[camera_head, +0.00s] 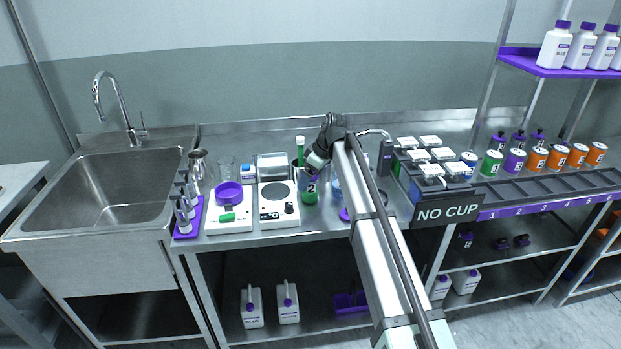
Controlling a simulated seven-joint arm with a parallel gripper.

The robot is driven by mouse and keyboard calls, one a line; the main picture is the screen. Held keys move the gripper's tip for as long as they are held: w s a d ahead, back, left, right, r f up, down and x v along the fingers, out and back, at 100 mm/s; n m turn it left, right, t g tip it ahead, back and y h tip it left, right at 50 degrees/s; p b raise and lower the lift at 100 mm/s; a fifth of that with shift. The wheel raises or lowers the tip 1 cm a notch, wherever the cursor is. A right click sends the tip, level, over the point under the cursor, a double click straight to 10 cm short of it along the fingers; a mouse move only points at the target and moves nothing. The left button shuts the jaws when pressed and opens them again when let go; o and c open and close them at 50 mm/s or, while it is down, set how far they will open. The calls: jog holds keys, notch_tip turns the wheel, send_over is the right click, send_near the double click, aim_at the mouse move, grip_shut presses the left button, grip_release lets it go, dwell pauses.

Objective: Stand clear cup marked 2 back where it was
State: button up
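A small clear cup marked 2 (311,188) shows near the middle of the steel counter, just right of the white hotplate. Its lower part looks green. My gripper (314,168) is dark and points down and left at the upper part of this cup. The cup is too small in view to tell whether the fingers close on it, or whether its base touches the counter. The arm hides the counter to the right of the cup.
A green upright tube (300,146) stands close behind the cup. The hotplate (278,208) and a white scale with a purple dish (228,195) are to the left. A bluish clear vessel (336,189) is partly hidden by my arm. The NO CUP sign (447,212) fronts the right rack.

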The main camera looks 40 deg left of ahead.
jog(key=v, duration=1.1)
jog(key=shift+r, duration=0.25)
jog(key=shift+d+f, duration=0.1)
jog(key=shift+d, duration=0.1)
jog(key=s+d+f+m+t+y, duration=0.15)
jog(key=d+f+m, duration=0.25)
jog(key=d+f, duration=0.7)
jog(key=s+d+f+m+t+h, duration=0.15)
jog(key=d+f+m, duration=0.25)
jog(key=d+f, duration=0.75)
jog(key=s+d+f+m+g+h, duration=0.1)
jog(key=s+d+f+m, duration=0.2)
jog(key=d+f, duration=0.75)
jog(key=s+d+f+m+g+h, duration=0.1)
jog(key=s+d+f+m, duration=0.15)
jog(key=d+f, duration=0.8)
jog(key=s+d+f+m+g+h, duration=0.2)
jog(key=s+d+f+m+g, duration=0.1)
jog(key=s+d+f, duration=1)
jog(key=s+d+f+m+g, duration=0.1)
jog(key=s+d+f+g, duration=0.1)
jog(key=s, duration=0.7)
jog(key=s+d+f+m+g, duration=0.2)
jog(key=s+d+f, duration=0.2)
jog(key=s, duration=0.6)
jog(key=shift+s+d, duration=0.3)
jog(key=shift+d, duration=0.4)
